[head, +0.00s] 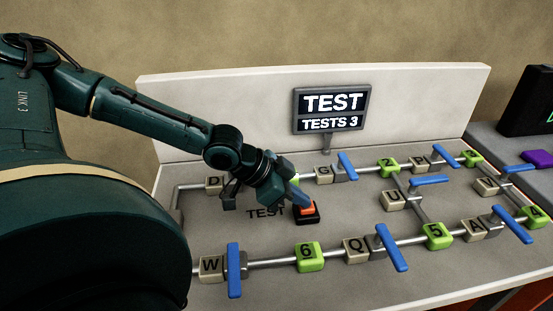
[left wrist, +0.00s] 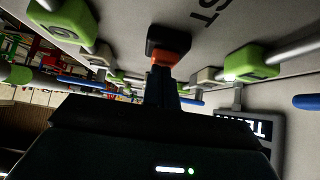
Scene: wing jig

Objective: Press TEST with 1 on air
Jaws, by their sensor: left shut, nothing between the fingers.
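The TEST button has an orange-red top on a black base (head: 306,215), beside the printed word TEST on the grey bench. My left gripper (head: 303,203) is shut and empty, with its fingertips over the button's top. In the left wrist view the button (left wrist: 168,42) is in front of the shut fingers (left wrist: 161,75), and they appear to touch it. The sign (head: 331,111) reads "TEST" and "TESTS 3". A green block (head: 293,179) behind my gripper is mostly hidden, so its number cannot be read. My right gripper is not in view.
Grey pipes join green numbered blocks, such as 6 (head: 309,257) and 5 (head: 437,237), and beige lettered blocks. A white back panel (head: 420,95) rises behind. A dark box (head: 530,105) is at far right.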

